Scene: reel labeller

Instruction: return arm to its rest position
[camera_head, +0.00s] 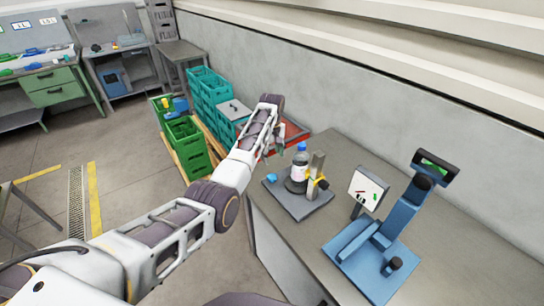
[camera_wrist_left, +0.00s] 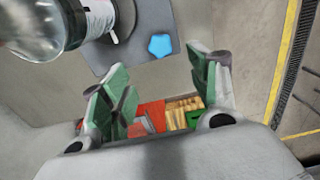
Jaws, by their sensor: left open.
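My left arm reaches in from the left across the head view, its wrist raised beyond the near end of the grey bench (camera_head: 440,262). My left gripper (camera_head: 276,146) points down beside the labelling fixture, its fingers apart and nothing between them. In the left wrist view the two green-padded fingers (camera_wrist_left: 160,88) are spread wide. A clear bottle with a blue cap and white label (camera_head: 299,172) stands upright on the fixture's grey plate (camera_head: 300,208), apart from the gripper. The bottle (camera_wrist_left: 98,18) also shows in the wrist view. My right gripper is out of view.
A small blue piece (camera_head: 270,178) lies on the plate's left corner. A blue stand with a screen (camera_head: 372,252) and a small white panel (camera_head: 368,188) are further right. Teal crates (camera_head: 206,92) and green crates (camera_head: 186,146) stand behind my arm.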

